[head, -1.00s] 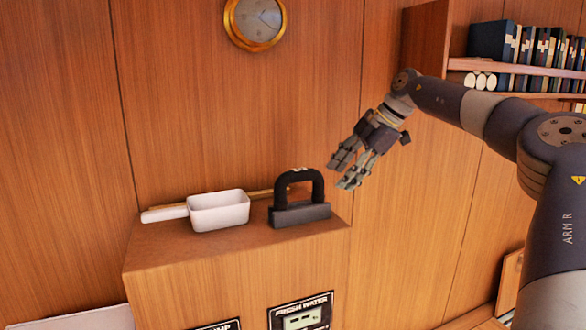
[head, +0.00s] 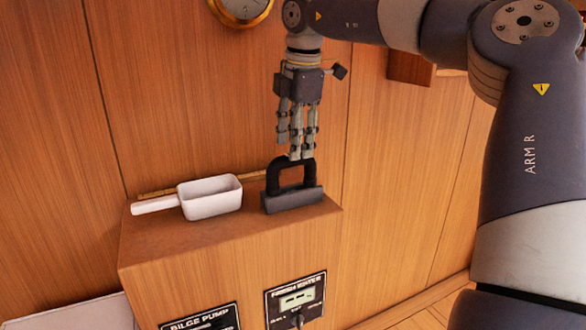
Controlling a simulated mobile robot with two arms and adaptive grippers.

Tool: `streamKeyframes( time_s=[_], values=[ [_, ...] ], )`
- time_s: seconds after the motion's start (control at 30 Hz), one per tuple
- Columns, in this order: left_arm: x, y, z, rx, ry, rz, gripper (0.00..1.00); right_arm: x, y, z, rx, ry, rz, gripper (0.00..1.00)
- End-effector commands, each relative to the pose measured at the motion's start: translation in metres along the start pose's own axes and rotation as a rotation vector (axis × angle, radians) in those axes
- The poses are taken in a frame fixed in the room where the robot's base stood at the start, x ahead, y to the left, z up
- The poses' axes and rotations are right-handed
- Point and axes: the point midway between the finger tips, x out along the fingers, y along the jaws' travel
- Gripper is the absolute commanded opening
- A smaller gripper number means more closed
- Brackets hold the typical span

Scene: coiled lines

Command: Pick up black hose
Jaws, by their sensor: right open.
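No coiled or loose black hose is clearly visible. The only black tube-like thing is an arched piece (head: 272,180) standing upright on a dark grey block (head: 292,200), on the right part of the wooden cabinet top. I cannot tell whether it is a hose or a handle. My right gripper (head: 296,152) points down directly above the arch, with its fingers open and empty. The fingertips overlap the top of the arch in the picture; I cannot tell whether they touch it. My left gripper is not in view.
A white scoop-like container (head: 212,205) with a handle stands left of the block on the wooden cabinet (head: 225,245). A thin wooden stick (head: 158,194) lies behind it. The wood-panelled wall is close behind. Labelled panels (head: 296,298) are on the cabinet front.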

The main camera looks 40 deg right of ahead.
Motion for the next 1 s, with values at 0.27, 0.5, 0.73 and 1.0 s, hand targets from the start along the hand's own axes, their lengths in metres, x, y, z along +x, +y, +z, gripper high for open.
streamKeyframes(
  time_s=[0.27, 0.5, 0.73, 1.0],
  values=[
    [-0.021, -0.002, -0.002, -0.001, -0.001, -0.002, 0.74, 0.024, -0.007, -0.002, -0.002, 0.003, -0.005, 0.46],
    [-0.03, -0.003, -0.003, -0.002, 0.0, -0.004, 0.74, 0.05, -0.007, -0.002, 0.001, 0.001, 0.0, 0.46],
    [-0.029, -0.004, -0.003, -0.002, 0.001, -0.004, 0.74, 0.051, -0.007, -0.002, 0.001, 0.001, 0.001, 0.43],
    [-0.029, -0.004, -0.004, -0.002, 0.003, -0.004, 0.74, 0.051, -0.007, -0.002, 0.001, 0.001, 0.001, 0.0]
  ],
)
